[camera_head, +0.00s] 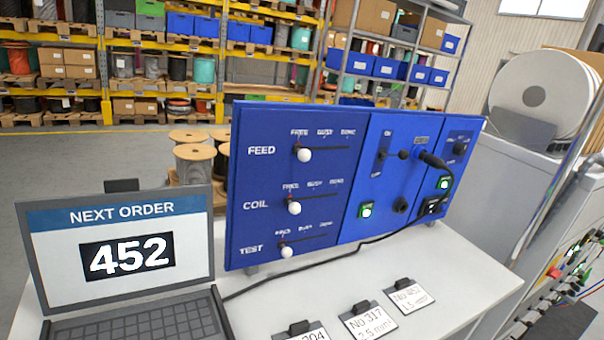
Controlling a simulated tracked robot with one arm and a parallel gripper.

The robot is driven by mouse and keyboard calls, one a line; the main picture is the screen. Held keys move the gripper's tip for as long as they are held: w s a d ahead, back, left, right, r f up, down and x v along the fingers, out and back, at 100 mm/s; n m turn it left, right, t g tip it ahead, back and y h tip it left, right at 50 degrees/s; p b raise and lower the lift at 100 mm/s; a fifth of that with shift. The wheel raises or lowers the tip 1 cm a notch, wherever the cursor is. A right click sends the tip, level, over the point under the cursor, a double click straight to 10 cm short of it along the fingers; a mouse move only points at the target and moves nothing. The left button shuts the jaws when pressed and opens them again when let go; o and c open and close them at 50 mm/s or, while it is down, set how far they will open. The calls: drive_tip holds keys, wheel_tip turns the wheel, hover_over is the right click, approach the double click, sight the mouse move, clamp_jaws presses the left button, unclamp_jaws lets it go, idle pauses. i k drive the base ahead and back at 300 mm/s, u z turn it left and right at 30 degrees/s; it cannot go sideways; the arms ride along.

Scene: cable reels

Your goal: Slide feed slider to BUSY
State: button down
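The blue control panel (270,232) stands upright on the white table. Its top row, labelled FEED, has a slider with a round white knob (304,154) on a dark horizontal slot (332,150). The labels above the slot read FREE, BUSY and DONE from left to right, though the print is small. The feed knob sits at the left end, under FREE. The coil knob (294,208) and the test knob (287,251) also sit at the left ends of their slots. My gripper is not in view.
A laptop (125,250) showing NEXT ORDER 452 stands left of the panel. Several tags, including one numbered 317 (368,322), lie in front. A black cable (345,258) crosses the table (330,285) from the panel's plug. Space before the feed row looks clear.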

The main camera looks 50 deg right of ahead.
sight(304, 155)
drive_tip(key=z, duration=0.75)
drive_tip(key=i, duration=0.65)
drive_tip(key=u, duration=0.65)
